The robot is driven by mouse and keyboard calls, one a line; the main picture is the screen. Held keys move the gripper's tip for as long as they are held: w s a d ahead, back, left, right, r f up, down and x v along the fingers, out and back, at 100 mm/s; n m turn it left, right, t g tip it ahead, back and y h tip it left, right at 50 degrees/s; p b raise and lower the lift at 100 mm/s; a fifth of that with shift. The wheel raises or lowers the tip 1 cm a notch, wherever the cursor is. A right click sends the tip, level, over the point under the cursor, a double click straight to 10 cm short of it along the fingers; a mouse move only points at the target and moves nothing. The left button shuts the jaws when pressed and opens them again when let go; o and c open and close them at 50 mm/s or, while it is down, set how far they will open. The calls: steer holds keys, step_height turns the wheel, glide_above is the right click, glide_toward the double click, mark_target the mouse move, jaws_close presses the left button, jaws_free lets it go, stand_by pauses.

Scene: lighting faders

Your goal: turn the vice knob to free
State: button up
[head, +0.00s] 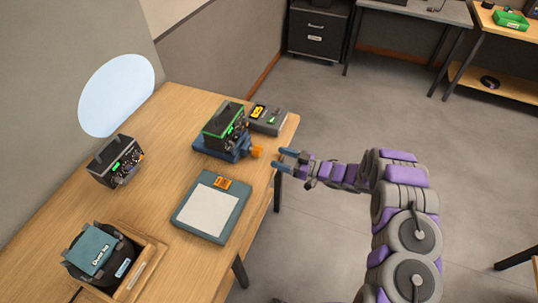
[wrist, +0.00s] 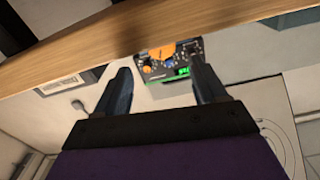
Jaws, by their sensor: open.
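The blue vice (head: 237,155) stands near the right edge of the wooden table and holds a black box with green trim (head: 225,124). Its orange knob (head: 257,152) faces my gripper (head: 282,159). My gripper is open and empty, a short gap to the right of the knob. In the wrist view, the orange knob (wrist: 163,52) shows beyond and between the two fingers of my gripper (wrist: 160,67). I cannot read any marking on the knob.
A grey device with a yellow display (head: 267,119) sits just behind the vice. A teal-framed pad (head: 210,208) lies in front. A second black box (head: 116,161) and a wooden tray (head: 149,272) are further left. Floor right of the table is clear around my arm.

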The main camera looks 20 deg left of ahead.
mark_target(261, 153)
steer(key=a, duration=0.7)
steer(key=shift+w+a+f+b, duration=0.1)
steer(key=shift+f+b, duration=0.1)
steer(key=shift+b, duration=0.1)
steer(key=shift+w+d+r, duration=0.1)
steer(key=shift+d+r, duration=0.1)
steer(key=shift+d, duration=0.45)
steer(key=shift+a+f, duration=0.15)
steer(key=shift+a, duration=0.4)
steer(key=c, duration=0.5)
steer(key=shift+d, duration=0.1)
steer(key=c, duration=0.6)
steer(key=shift+o, duration=0.2)
steer(key=shift+d+n+b, duration=0.1)
steer(key=shift+n+b, duration=0.3)
steer(key=shift+n, duration=1.8)
steer(key=o, duration=1.1)
steer(key=shift+d, duration=0.35)
steer(key=shift+c, duration=0.2)
steer(key=shift+a, duration=0.15)
